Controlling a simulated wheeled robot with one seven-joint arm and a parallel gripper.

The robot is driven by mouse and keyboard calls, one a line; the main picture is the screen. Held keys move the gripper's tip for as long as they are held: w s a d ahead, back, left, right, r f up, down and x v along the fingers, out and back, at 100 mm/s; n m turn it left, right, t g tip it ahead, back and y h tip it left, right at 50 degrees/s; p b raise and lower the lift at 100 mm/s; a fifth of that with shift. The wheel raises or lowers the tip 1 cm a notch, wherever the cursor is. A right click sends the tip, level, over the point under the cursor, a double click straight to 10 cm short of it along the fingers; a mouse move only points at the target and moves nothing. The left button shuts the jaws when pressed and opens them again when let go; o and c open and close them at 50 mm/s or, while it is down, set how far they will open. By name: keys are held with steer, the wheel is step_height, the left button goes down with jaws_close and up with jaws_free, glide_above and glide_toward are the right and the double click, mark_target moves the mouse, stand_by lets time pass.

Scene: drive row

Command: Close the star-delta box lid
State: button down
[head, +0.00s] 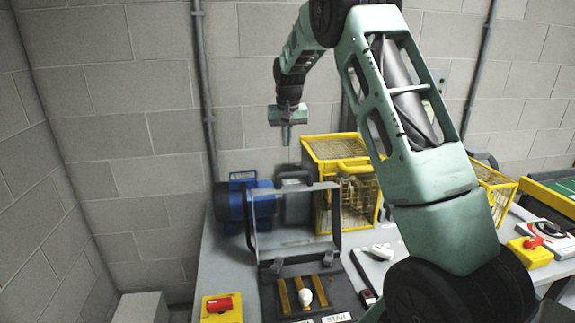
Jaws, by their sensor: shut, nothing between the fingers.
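The star-delta box (268,295) is a dark, shallow box at the front of the bench, low in the head view. Brass-coloured bars and a white knob show inside it, and a white label sits at its front. Its lid (331,215), a grey frame with a see-through middle, stands open and roughly upright at the box's back edge. My gripper (286,143) is shut and empty. It points down, high above the bench and above the lid's top edge in the picture, apart from it.
A blue motor (232,203) stands behind and left of the lid. A yellow mesh cage (322,148) stands behind it to the right. A yellow box with a red part (222,308) is at the front left, another (530,253) at the right. My arm hides part of the bench.

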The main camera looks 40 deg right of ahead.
steer(key=shift+s+a+f+p, duration=0.25)
steer(key=shift+f+p, duration=0.55)
steer(key=shift+f, duration=0.6)
steer(key=shift+s+a+f+p, duration=0.3)
steer(key=shift+f+p, duration=0.5)
steer(key=shift+f, duration=0.65)
steer(key=shift+s+a+f+p, duration=0.1)
steer(key=shift+s+f+p, duration=0.25)
steer(key=shift+f+p, duration=0.75)
steer(key=shift+f+b, duration=0.3)
steer(key=shift+b, duration=0.1)
